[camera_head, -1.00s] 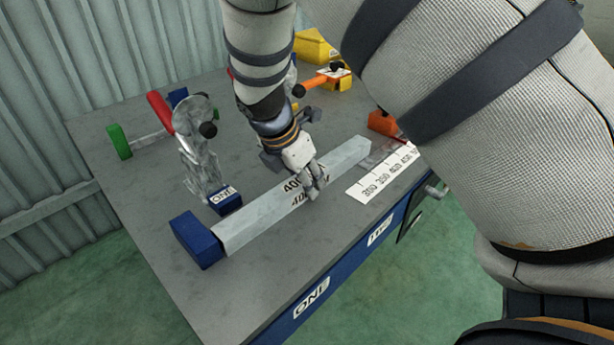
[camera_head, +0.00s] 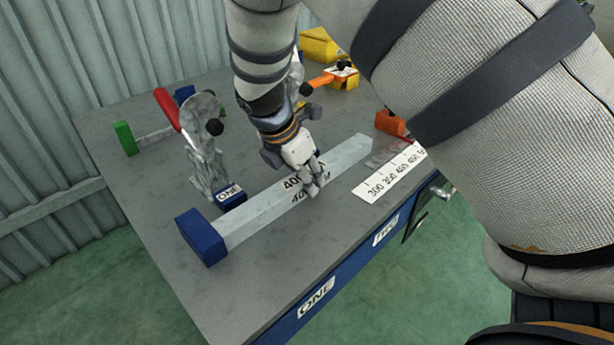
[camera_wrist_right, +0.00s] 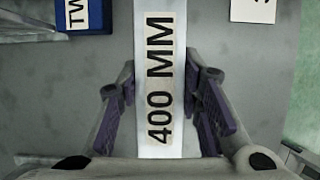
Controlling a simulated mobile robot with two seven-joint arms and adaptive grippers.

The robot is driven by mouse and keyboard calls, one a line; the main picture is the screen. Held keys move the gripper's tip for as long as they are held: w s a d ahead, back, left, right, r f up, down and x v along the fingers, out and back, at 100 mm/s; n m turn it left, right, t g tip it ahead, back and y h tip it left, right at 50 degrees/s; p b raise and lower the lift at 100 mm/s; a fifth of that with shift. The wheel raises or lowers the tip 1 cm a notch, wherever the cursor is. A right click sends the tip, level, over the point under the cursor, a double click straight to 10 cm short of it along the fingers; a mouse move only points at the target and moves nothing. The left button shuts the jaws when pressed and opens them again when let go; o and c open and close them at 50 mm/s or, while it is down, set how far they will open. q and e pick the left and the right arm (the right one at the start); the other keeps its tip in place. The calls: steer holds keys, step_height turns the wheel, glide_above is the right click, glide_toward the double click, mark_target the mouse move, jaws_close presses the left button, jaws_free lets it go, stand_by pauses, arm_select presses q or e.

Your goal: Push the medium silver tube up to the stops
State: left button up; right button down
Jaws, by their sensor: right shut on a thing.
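The silver tube (camera_head: 258,208) lies flat along the front of the grey table, with a "400 MM" label that also shows on the tube in the right wrist view (camera_wrist_right: 160,80). My right gripper (camera_head: 313,190) comes down from above and is shut on the tube near its middle. In the right wrist view its purple pads (camera_wrist_right: 163,115) flank the tube's sides. The tube's left end is at the blue end stop (camera_head: 201,238); a tiny gap cannot be ruled out. A blue clamp pad marked ONE (camera_head: 229,196) is behind the tube. My left gripper is out of view.
A red-handled toggle clamp (camera_head: 205,145) stands behind the tube, near a green block (camera_head: 125,138). An orange-handled clamp (camera_head: 325,80) is farther back. The front-left table surface is clear.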

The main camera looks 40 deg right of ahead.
steer(key=shift+w+a+f+b, duration=0.1)
steer(key=shift+w+a+b, duration=0.05)
steer(key=shift+w, duration=0.45)
steer(key=shift+w+a+b, duration=0.15)
steer(key=shift+w, duration=0.4)
steer(key=c, duration=1.1)
jaws_free()
steer(key=shift+w, duration=0.1)
steer(key=shift+o, duration=0.2)
steer(key=shift+r, duration=0.2)
steer(key=v, duration=1.1)
steer(key=shift+r, duration=0.35)
